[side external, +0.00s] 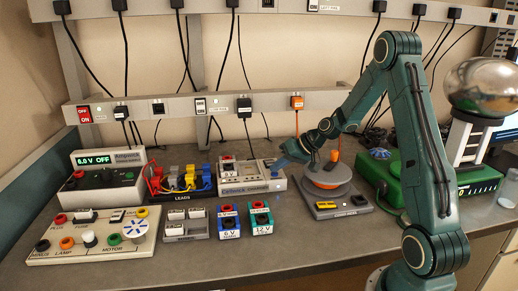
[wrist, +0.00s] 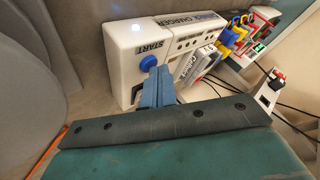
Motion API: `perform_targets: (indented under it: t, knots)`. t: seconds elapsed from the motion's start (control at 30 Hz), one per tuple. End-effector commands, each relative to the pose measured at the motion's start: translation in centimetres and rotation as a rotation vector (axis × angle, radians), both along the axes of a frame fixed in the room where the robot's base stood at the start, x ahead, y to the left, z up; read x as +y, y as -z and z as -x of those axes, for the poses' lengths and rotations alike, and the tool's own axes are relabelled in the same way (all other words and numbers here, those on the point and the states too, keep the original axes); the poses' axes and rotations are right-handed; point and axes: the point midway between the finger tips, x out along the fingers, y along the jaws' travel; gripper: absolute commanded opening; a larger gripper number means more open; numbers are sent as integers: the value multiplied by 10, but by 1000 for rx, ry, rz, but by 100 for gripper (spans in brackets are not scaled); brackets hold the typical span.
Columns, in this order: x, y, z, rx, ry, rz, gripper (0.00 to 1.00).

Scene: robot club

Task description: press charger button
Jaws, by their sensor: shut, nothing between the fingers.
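The white charger (side external: 250,179) stands on the bench in the middle of the side view, and it also shows in the wrist view (wrist: 183,42). Its round blue button (wrist: 149,63) is beside the word START. A small light (wrist: 136,28) glows white on the same face. My gripper (wrist: 152,84) is shut and empty, with its blue fingertips at the button. They partly cover it and look to be touching it; how far it is pushed in is hidden. In the side view my gripper (side external: 282,161) is at the charger's right end.
A grey round device (side external: 325,180) stands close to the right of my gripper, with an orange cord rising behind. Leads (side external: 182,180), a power supply (side external: 103,180) and battery blocks (side external: 229,220) are to the left.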

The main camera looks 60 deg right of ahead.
Motion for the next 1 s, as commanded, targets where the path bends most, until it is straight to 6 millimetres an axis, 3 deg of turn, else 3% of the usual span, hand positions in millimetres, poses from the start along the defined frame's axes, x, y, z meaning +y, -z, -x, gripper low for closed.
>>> perform_targets:
  t: [0.43, 1.0]
  knots:
    - [0, 0, 0, 2, 0, 0, 0]
    - [0, -15, 0, 1, 0, -1, 0]
